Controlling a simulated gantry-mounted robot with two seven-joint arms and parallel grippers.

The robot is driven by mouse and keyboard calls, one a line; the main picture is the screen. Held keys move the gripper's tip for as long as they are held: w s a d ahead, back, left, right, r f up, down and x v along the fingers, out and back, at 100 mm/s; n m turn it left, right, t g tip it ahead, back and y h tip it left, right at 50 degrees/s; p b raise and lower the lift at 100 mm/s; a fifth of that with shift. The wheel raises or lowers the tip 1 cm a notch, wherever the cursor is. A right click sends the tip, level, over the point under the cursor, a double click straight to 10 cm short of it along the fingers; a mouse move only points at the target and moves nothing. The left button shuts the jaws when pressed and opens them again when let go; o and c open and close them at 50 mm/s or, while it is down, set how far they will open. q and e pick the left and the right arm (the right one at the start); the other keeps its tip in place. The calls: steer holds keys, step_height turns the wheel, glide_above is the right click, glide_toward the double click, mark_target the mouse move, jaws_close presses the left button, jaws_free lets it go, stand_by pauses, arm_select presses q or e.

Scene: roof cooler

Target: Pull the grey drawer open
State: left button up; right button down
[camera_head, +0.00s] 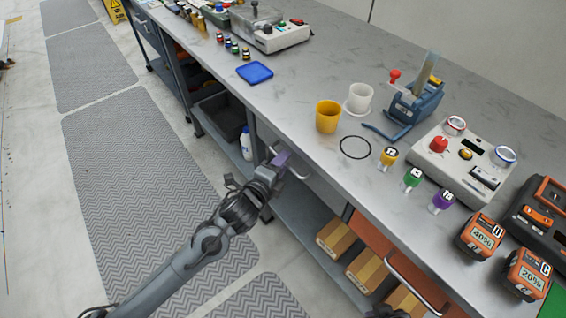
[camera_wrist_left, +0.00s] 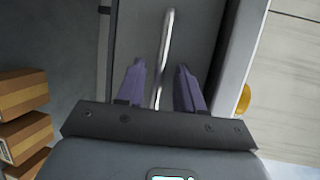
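The grey drawer (camera_wrist_left: 137,30) sits under the workbench top, and its dark grey front fills the middle of the left wrist view. Its pale metal bar handle (camera_wrist_left: 166,45) runs up that view, and its end also shows in the head view (camera_head: 300,175). My left gripper (camera_head: 283,158) is at the handle. In the left wrist view its two purple fingers (camera_wrist_left: 161,85) stand apart, one on each side of the bar, with gaps visible. The drawer front looks close to the bench edge; my gripper partly hides it in the head view. My right gripper is not in view.
An orange drawer (camera_head: 372,238) with its own handle is to the right, above cardboard boxes (camera_head: 334,238) on the lower shelf. A yellow cup (camera_head: 327,116) stands on the bench top near the edge. The floor beside the bench (camera_head: 150,150) is clear.

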arm_select(q)
steer(key=shift+s, duration=0.1)
steer(key=shift+a, duration=0.1)
steer(key=shift+c, duration=1.1)
jaws_close()
steer(key=shift+f, duration=0.1)
